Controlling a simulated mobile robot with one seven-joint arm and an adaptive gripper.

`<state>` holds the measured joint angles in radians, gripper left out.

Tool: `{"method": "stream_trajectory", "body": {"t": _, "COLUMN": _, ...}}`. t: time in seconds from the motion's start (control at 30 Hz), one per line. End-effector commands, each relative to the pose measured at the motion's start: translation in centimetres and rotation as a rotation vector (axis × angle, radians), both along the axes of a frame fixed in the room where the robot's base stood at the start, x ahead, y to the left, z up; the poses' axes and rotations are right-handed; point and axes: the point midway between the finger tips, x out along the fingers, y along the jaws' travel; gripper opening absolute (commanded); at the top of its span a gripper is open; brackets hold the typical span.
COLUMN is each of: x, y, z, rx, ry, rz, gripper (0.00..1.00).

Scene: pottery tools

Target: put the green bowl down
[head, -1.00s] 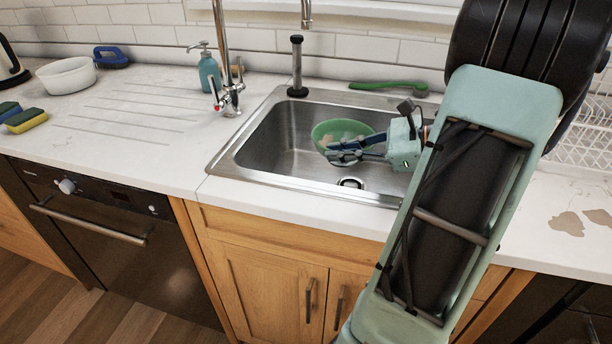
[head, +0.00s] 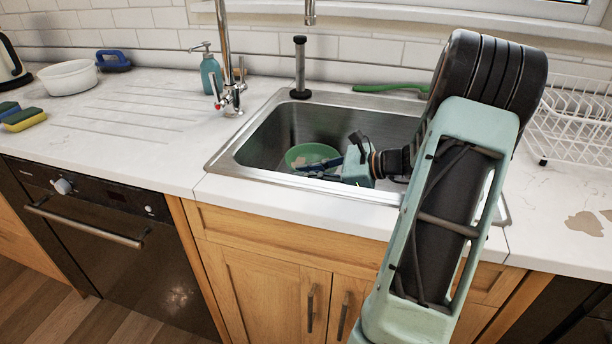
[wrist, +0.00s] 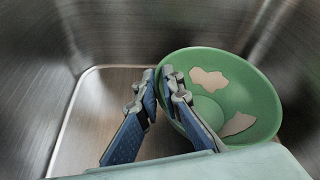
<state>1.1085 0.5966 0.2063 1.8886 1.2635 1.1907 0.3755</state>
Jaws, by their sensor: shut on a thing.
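The green bowl (head: 308,152) is low inside the sink, near its front wall in the head view. My gripper (head: 304,171) is shut on the bowl's near rim. In the wrist view the green bowl (wrist: 228,72) is right of centre, with pale patches on its inside, and my gripper (wrist: 160,78) has one finger on each side of its left rim. The bowl looks roughly upright. Its underside is hidden, so I cannot tell whether it touches the sink floor.
The steel sink (head: 223,160) surrounds the bowl, its floor showing left of the bowl in the wrist view. A tap (head: 228,95), a soap bottle (head: 210,74) and a black plunger-like tool (head: 300,70) stand behind. A green brush (head: 385,87) lies behind the sink, a white rack (head: 575,120) right.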

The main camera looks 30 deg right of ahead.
Motion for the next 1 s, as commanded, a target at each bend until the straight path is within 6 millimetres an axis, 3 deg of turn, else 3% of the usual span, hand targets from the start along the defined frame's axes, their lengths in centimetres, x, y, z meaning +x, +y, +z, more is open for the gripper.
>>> {"method": "stream_trajectory", "body": {"t": 0.33, "x": 0.0, "y": 0.0, "z": -0.3, "rx": -0.001, "ry": -0.003, "rz": 0.002, "gripper": 0.0}}
{"method": "stream_trajectory", "body": {"t": 0.37, "x": 0.0, "y": 0.0, "z": -0.3, "rx": -0.001, "ry": -0.002, "rz": 0.001, "gripper": 0.09}}
{"method": "stream_trajectory", "body": {"t": 0.5, "x": 0.0, "y": 0.0, "z": -0.3, "rx": -0.001, "ry": -0.002, "rz": 0.001, "gripper": 0.24}}
{"method": "stream_trajectory", "body": {"t": 0.83, "x": 0.0, "y": 0.0, "z": 0.1, "rx": -0.002, "ry": -0.002, "rz": 0.001, "gripper": 0.25}}
{"method": "stream_trajectory", "body": {"t": 1.0, "x": -1.7, "y": -1.3, "z": 1.0, "rx": -0.002, "ry": -0.002, "rz": -0.002, "gripper": 0.25}}
